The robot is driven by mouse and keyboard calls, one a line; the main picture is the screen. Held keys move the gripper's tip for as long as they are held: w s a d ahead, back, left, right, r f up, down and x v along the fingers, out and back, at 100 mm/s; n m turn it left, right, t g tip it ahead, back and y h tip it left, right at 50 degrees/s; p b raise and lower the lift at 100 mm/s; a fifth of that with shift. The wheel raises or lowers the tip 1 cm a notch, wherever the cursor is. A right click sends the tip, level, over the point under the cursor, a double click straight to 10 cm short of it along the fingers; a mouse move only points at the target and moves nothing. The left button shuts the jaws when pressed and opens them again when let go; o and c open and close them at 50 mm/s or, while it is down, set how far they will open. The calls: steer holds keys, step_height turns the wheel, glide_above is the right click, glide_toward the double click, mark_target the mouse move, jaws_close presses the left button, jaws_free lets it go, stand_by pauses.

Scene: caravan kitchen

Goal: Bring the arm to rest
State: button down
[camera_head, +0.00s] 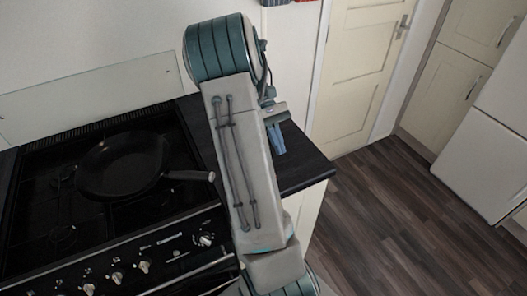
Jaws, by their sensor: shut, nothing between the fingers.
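My arm stands raised in the middle of the head view, in front of the stove and the counter end. My gripper (277,146) shows as small blue fingers just right of the arm link, over the dark counter (303,164). It points downward, is shut and holds nothing. Part of the wrist is hidden behind the arm link.
A black frying pan (122,165) sits on the black stove (50,205) at left, its handle reaching toward my arm. Stove knobs (115,277) line the front. A cream door (359,65), a white cabinet (487,140) and clear wood floor (400,225) are at right.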

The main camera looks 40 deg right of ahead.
steer(key=s+d+r+b, duration=0.1)
steer(key=s+d+r, duration=0.2)
steer(key=s, duration=0.2)
steer(key=shift+s+r, duration=0.25)
steer(key=shift+r, duration=0.15)
steer(key=shift+a, duration=0.1)
steer(key=a+r+n+t+h, duration=0.2)
steer(key=a+t, duration=1)
steer(key=a, duration=1.6)
steer(key=shift+a+r+n, duration=0.3)
steer(key=shift+a+r, duration=0.1)
steer(key=shift+r, duration=0.1)
steer(key=shift+w, duration=0.1)
